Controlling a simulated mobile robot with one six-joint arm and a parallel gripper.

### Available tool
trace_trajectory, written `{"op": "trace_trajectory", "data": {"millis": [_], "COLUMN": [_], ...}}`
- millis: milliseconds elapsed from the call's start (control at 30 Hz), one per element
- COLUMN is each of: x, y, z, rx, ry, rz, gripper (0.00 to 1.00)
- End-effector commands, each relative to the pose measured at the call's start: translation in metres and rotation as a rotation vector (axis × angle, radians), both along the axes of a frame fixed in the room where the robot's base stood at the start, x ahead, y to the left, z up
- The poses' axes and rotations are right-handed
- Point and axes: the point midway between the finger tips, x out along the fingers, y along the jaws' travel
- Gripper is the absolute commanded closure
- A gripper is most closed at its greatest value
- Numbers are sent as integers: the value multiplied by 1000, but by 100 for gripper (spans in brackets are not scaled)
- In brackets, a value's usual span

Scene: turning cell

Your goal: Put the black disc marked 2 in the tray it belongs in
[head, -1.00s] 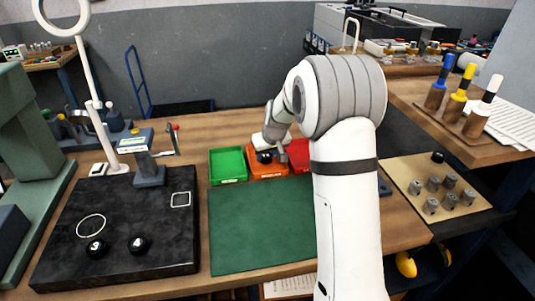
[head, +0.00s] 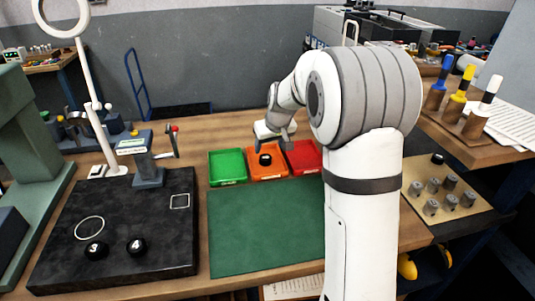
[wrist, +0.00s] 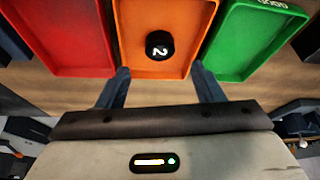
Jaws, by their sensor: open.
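The black disc marked 2 (wrist: 160,45) lies in the orange tray (wrist: 128,68), with its number facing up in the wrist view. In the head view the disc (head: 265,159) also shows inside the orange tray (head: 268,176). In the head view my gripper (head: 283,138) is above and behind the trays, partly hidden. The green tray (head: 228,180) stands left of the orange one and the red tray (head: 304,170) right of it.
Black discs marked 3 (head: 96,250) and 4 (head: 137,246) sit on the dark stone plate (head: 70,275). A green mat (head: 262,245) lies clear in front of the trays. A tan board (head: 420,180) with several metal parts is at the right.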

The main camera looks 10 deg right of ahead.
Motion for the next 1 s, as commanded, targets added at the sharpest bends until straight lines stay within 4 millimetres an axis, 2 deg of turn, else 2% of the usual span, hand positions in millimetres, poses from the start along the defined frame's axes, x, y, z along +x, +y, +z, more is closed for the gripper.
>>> {"op": "trace_trajectory", "data": {"millis": [33,200,367,467,567,733,900,1000], "x": [-4,-15,-23,-42,-81,-178,-269,-307], "y": [-1,-4,-4,-2,2,8,10,10], "z": [11,35,48,55,63,66,52,40], "rx": [0,-1,-1,0,1,-2,-10,-15], "ry": [-4,-1,2,10,33,86,140,161], "rz": [0,0,-1,-10,-28,-80,-135,-162], "gripper": [39,39,39,39,39,39,39,39]}}
